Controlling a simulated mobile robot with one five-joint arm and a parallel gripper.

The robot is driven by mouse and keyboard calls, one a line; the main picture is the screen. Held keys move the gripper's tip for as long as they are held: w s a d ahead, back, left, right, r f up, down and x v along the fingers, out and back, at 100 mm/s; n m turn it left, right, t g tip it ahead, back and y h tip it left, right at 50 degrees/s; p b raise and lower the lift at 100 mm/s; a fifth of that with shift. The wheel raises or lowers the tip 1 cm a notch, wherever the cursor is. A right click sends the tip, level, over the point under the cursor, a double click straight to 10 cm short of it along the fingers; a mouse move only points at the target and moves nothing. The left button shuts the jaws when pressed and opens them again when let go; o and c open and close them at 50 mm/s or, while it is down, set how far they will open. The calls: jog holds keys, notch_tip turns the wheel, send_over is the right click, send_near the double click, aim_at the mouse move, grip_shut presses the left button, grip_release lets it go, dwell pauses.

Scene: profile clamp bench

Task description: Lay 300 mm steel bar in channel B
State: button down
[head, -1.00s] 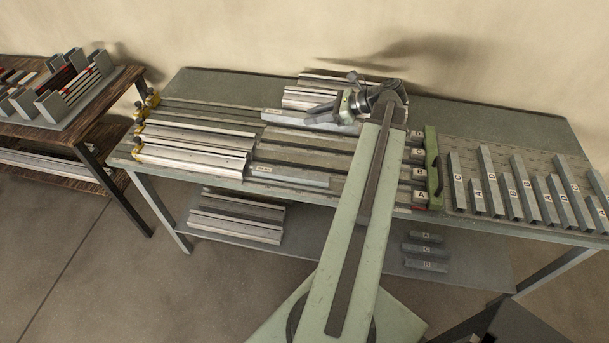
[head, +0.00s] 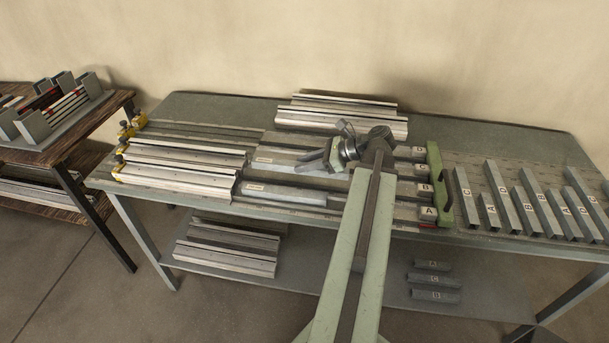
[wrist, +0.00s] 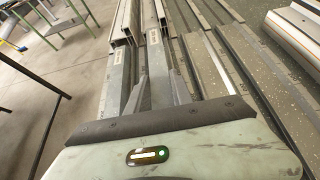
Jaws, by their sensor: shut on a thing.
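My gripper (head: 326,160) is over the middle of the bench in the head view, shut on a grey steel bar (head: 290,164) with a white label near its left end. In the wrist view the bar (wrist: 158,84) runs between the two fingers. It lines up with or just above channel B, whose block (head: 424,189) is at the right; I cannot tell whether it touches the bottom. A second labelled bar (head: 288,196) lies in channel A in front, and it shows left of my gripper in the wrist view (wrist: 117,85).
Silver profiles (head: 185,160) fill the bench's left side, beside yellow clamps (head: 126,135). More profiles (head: 340,117) lie at the back. A green end stop (head: 438,180) stands at the right, beyond which several lettered blocks (head: 525,205) lie. A rack (head: 60,110) stands far left.

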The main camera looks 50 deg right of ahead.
jog(key=shift+f+b, duration=0.85)
jog(key=shift+f, duration=0.65)
jog(key=c, duration=1.1)
grip_release()
jog(key=shift+r, duration=0.1)
jog(key=shift+r, duration=0.1)
jog(key=shift+r+p, duration=0.35)
jog(key=shift+p, duration=0.25)
jog(key=p+v, duration=0.5)
jog(key=v, duration=0.6)
jog(key=shift+d, duration=0.1)
jog(key=shift+s+d+r, duration=0.1)
jog(key=shift+s+d, duration=0.1)
jog(key=shift+s, duration=0.2)
